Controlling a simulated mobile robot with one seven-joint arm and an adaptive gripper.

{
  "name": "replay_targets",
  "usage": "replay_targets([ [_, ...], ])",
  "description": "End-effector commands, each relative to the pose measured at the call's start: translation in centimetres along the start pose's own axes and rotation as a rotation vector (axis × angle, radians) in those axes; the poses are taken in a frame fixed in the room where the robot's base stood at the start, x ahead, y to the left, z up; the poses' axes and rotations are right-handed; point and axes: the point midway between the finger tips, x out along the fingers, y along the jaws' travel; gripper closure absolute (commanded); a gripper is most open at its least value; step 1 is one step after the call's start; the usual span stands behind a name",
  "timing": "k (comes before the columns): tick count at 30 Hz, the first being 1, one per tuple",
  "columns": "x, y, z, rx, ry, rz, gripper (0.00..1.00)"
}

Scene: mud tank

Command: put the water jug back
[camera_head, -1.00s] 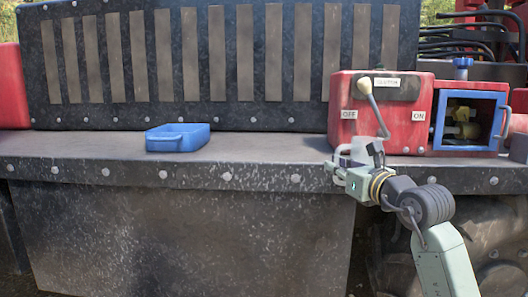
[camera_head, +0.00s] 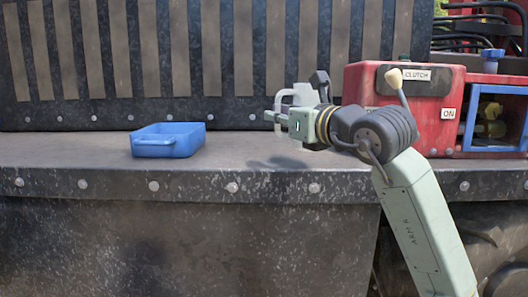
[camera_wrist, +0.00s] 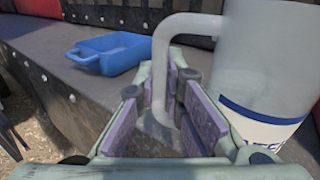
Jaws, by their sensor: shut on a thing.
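My gripper (camera_head: 276,117) is shut on the handle of the pale grey-white water jug (camera_head: 303,94). It holds the jug above the grey ledge (camera_head: 70,160), with a shadow on the ledge below. In the wrist view the gripper (camera_wrist: 166,85) has the handle between its purple pads, and the jug body (camera_wrist: 268,55), with a blue and white label, stands to the right. The jug looks roughly upright. An open blue tray (camera_head: 168,149) lies on the ledge to the left of the gripper; the tray also shows in the wrist view (camera_wrist: 122,63).
A red clutch box (camera_head: 425,120) with a pale-knobbed lever (camera_head: 396,82) stands on the ledge just right of the gripper. A blue-framed opening (camera_head: 470,120) is farther right. A slatted panel rises behind. The ledge between tray and gripper is clear.

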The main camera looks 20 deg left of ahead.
Motion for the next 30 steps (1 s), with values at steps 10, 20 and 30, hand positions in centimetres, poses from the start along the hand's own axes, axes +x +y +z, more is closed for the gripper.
replay_targets([
  [10, 3.7, -0.2, 0.2, 0.003, 0.0, 0.005, 1.0],
  [20, 11.9, -1.3, -0.5, 0.003, 0.0, 0.003, 1.0],
  [30, 15.9, -1.8, -1.4, 0.0, -0.002, 0.001, 1.0],
])
